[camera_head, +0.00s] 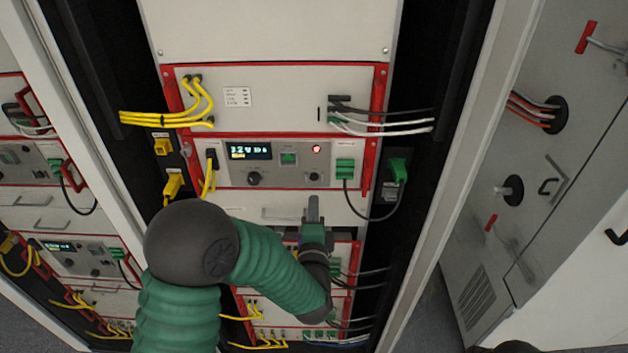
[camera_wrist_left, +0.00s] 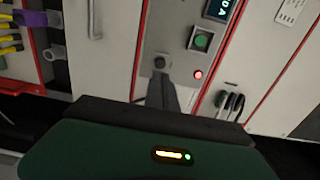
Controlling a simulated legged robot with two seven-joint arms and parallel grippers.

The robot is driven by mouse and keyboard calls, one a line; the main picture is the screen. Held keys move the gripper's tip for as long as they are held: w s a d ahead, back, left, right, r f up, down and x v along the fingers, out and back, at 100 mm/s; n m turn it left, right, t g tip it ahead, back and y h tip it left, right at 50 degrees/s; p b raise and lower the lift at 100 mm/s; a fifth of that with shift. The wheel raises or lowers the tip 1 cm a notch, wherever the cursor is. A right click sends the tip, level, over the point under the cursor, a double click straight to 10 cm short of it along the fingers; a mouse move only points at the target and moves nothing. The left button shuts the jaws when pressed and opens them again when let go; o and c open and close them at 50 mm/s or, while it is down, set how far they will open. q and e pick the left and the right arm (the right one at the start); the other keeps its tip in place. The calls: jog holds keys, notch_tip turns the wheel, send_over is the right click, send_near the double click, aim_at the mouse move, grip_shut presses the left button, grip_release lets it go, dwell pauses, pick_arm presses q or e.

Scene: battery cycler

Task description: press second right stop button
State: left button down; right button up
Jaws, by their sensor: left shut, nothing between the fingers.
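A small red lit stop button (camera_head: 316,149) sits at the right of the control panel (camera_head: 232,177) in the middle cabinet; it also shows in the left wrist view (camera_wrist_left: 198,74). My left gripper (camera_head: 313,201) is shut and empty, its fingers pointing up the picture, below the panel and the red button. In the left wrist view the shut fingers (camera_wrist_left: 161,80) lie left of the red button, apart from it, with their tips near a black knob (camera_wrist_left: 160,62). My right gripper does not show.
A green button (camera_head: 288,159) and a lit display (camera_head: 249,151) are left of the red button. A green connector (camera_head: 345,169) with a black cable is to its right. Yellow cables (camera_head: 168,119) and white cables (camera_head: 385,128) cross above. More cycler units stand below and left.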

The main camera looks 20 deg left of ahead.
aim_at(313, 178)
pick_arm(q)
jog(key=p+x, duration=0.3)
jog(key=x, duration=0.4)
jog(key=shift+w+a, duration=0.1)
jog(key=shift+a, duration=0.05)
jog(key=shift+w, duration=0.15)
